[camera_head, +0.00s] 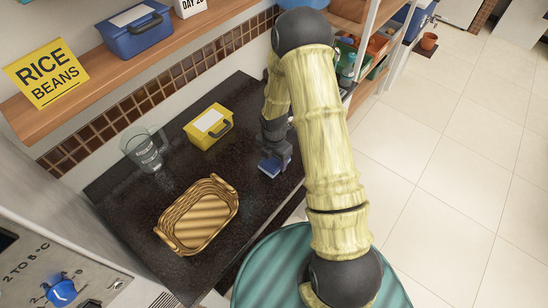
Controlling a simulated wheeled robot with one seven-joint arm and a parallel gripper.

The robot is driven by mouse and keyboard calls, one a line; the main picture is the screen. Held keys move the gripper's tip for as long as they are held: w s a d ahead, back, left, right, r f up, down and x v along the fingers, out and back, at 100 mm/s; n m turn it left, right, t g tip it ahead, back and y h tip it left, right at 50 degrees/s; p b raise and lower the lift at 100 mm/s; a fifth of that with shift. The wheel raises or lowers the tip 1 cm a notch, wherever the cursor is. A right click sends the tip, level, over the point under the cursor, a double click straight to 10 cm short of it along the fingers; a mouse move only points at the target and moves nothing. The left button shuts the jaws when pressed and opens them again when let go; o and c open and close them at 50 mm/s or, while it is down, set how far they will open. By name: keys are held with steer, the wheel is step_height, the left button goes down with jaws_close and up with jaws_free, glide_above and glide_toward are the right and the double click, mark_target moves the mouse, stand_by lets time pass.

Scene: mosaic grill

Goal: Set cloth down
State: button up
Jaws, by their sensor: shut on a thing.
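My gripper (272,160) is at the right part of the dark counter (160,205), pointing down. It is shut on a blue cloth (271,167), which shows as a small folded block at the fingertips. The cloth is at or just above the counter top near its right edge; I cannot tell whether it touches. My arm hides part of the gripper and the counter's far right end.
A wicker basket (166,234) stands left of my gripper. A yellow box (209,126) and a glass pitcher (146,150) stand near the wall. A wooden shelf (108,76) runs above. Counter between basket and yellow box is clear.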

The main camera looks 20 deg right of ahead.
mark_target(274, 159)
steer(key=shift+f, duration=0.15)
steer(key=o, duration=1)
steer(key=shift+c, duration=0.2)
step_height(274, 159, up, 12)
steer(key=b, duration=0.2)
steer(key=shift+r, duration=0.2)
steer(key=shift+s, duration=0.1)
